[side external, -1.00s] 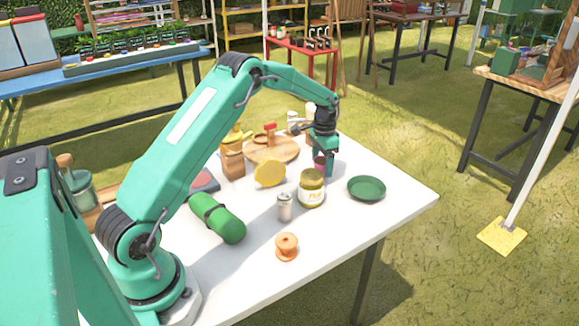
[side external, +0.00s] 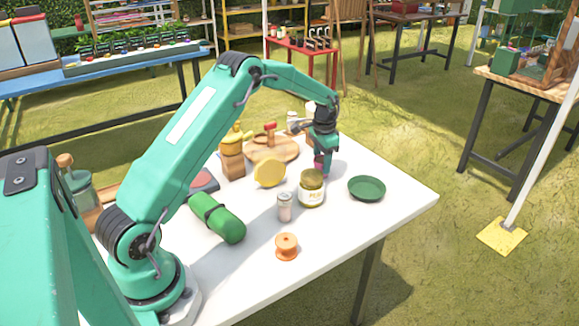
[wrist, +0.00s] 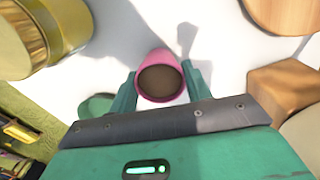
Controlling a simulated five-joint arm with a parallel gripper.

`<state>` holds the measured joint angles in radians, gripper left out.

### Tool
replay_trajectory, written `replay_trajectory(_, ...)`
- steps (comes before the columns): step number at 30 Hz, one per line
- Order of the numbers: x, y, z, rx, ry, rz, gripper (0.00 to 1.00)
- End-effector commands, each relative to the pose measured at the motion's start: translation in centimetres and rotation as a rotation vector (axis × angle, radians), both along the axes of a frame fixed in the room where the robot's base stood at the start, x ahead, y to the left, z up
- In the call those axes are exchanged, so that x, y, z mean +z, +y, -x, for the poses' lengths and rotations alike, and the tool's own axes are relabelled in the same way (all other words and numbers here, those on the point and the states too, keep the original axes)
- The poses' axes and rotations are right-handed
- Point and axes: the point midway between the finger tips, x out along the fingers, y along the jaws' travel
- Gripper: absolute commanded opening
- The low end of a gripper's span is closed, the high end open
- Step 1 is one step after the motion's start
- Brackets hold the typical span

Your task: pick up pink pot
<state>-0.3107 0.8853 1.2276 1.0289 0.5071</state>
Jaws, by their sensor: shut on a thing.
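The pink pot (wrist: 160,58) is a small tapered pot with dark brown soil inside. In the wrist view it stands between the two green fingers of my gripper (wrist: 159,88), which are shut on it. In the side view my gripper (side external: 325,165) points down at the far part of the white table, with a sliver of the pink pot (side external: 319,162) showing beside the fingers. Most of the pot is hidden there by the gripper and the jar in front. I cannot tell whether the pot touches the table.
A glass jar with a gold lid (side external: 311,188) stands close in front of my gripper. A green dish (side external: 367,188) lies to the right. A yellow round thing (side external: 270,172), a can (side external: 285,207), an orange spool (side external: 287,246) and a green roll (side external: 217,218) lie nearer. The right table corner is clear.

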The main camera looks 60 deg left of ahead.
Motion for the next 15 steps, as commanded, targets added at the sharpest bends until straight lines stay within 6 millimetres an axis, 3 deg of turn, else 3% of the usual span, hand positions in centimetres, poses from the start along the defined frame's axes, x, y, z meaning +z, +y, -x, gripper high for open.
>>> replay_trajectory(9, 3.8, 0.0, -0.1, 0.000, -0.004, -0.001, 0.25)
replay_trajectory(15, 5.8, -3.3, 0.7, -0.003, -0.002, -0.001, 0.25)
